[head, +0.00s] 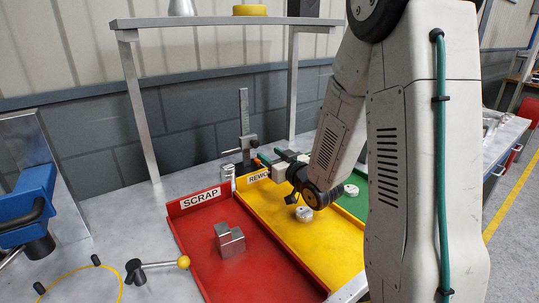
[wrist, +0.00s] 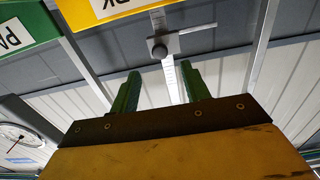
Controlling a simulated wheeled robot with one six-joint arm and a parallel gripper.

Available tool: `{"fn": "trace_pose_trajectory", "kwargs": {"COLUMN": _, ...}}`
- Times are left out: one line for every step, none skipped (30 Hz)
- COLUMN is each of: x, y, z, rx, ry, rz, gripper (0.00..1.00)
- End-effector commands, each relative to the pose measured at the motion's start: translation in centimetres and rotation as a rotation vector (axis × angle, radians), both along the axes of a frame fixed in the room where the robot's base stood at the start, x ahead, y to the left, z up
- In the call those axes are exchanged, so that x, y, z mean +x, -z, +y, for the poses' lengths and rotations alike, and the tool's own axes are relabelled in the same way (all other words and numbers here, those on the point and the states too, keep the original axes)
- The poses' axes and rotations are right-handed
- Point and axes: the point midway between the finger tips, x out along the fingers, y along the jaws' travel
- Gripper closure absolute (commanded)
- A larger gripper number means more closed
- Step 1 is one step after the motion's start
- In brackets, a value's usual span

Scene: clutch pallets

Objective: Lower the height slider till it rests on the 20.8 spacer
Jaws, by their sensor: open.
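The height gauge stands behind the bins, with an upright ruled column (head: 244,108) and a dark-knobbed slider (head: 247,142) low on it. In the wrist view the slider (wrist: 172,45) shows its round dark knob and a thin side bar, ahead of the fingertips. My gripper (head: 273,157) is near the slider at the back of the yellow bin. In the wrist view its green fingers (wrist: 162,82) are spread, with the column seen between them and nothing held. A small silver piece (head: 228,171) stands left of the gauge; I cannot tell whether it is the 20.8 spacer.
The red SCRAP bin (head: 205,225) holds a grey metal block (head: 229,240). The yellow REWORK bin (head: 318,248) and green bin (head: 352,207) each hold a round part. A shelf (head: 215,21) spans above. A yellow-knobbed lever (head: 160,265) is front left.

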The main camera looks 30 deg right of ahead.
Motion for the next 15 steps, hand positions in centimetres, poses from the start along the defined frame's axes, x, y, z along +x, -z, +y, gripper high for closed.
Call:
{"fn": "trace_pose_trajectory", "kwargs": {"x": 0.0, "y": 0.0, "z": 0.0, "rx": 0.0, "ry": 0.0, "rz": 0.0, "gripper": 0.53}}
{"fn": "trace_pose_trajectory", "kwargs": {"x": 0.0, "y": 0.0, "z": 0.0, "rx": 0.0, "ry": 0.0, "rz": 0.0, "gripper": 0.53}}
{"fn": "trace_pose_trajectory", "kwargs": {"x": 0.0, "y": 0.0, "z": 0.0, "rx": 0.0, "ry": 0.0, "rz": 0.0, "gripper": 0.62}}
{"fn": "trace_pose_trajectory", "kwargs": {"x": 0.0, "y": 0.0, "z": -0.1, "rx": 0.0, "ry": 0.003, "rz": -0.001, "gripper": 0.7}}
{"fn": "trace_pose_trajectory", "kwargs": {"x": -0.1, "y": -0.3, "z": -0.4, "rx": -0.002, "ry": 0.007, "rz": -0.004, "gripper": 0.79}}
{"fn": "trace_pose_trajectory", "kwargs": {"x": -0.2, "y": -0.9, "z": -0.9, "rx": -0.007, "ry": 0.017, "rz": -0.017, "gripper": 0.9}}
{"fn": "trace_pose_trajectory", "kwargs": {"x": -0.3, "y": -1.7, "z": -1.3, "rx": -0.013, "ry": 0.024, "rz": -0.03, "gripper": 0.98}}
{"fn": "trace_pose_trajectory", "kwargs": {"x": -0.4, "y": -2.7, "z": -1.6, "rx": -0.026, "ry": 0.024, "rz": -0.046, "gripper": 1.0}}
{"fn": "trace_pose_trajectory", "kwargs": {"x": -0.6, "y": -4.2, "z": -2.0, "rx": -0.052, "ry": 0.014, "rz": -0.066, "gripper": 1.0}}
{"fn": "trace_pose_trajectory", "kwargs": {"x": -0.8, "y": -5.4, "z": -2.1, "rx": -0.078, "ry": -0.001, "rz": -0.076, "gripper": 1.0}}
{"fn": "trace_pose_trajectory", "kwargs": {"x": -1.0, "y": -6.5, "z": -2.2, "rx": -0.111, "ry": -0.022, "rz": -0.08, "gripper": 1.0}}
{"fn": "trace_pose_trajectory", "kwargs": {"x": -1.4, "y": -7.9, "z": -2.1, "rx": -0.164, "ry": -0.056, "rz": -0.079, "gripper": 1.0}}
{"fn": "trace_pose_trajectory", "kwargs": {"x": -1.7, "y": -8.8, "z": -1.9, "rx": -0.209, "ry": -0.085, "rz": -0.073, "gripper": 1.0}}
{"fn": "trace_pose_trajectory", "kwargs": {"x": -2.0, "y": -9.4, "z": -1.7, "rx": -0.254, "ry": -0.114, "rz": -0.062, "gripper": 1.0}}
{"fn": "trace_pose_trajectory", "kwargs": {"x": -2.4, "y": -10.1, "z": -1.5, "rx": -0.314, "ry": -0.149, "rz": -0.043, "gripper": 1.0}}
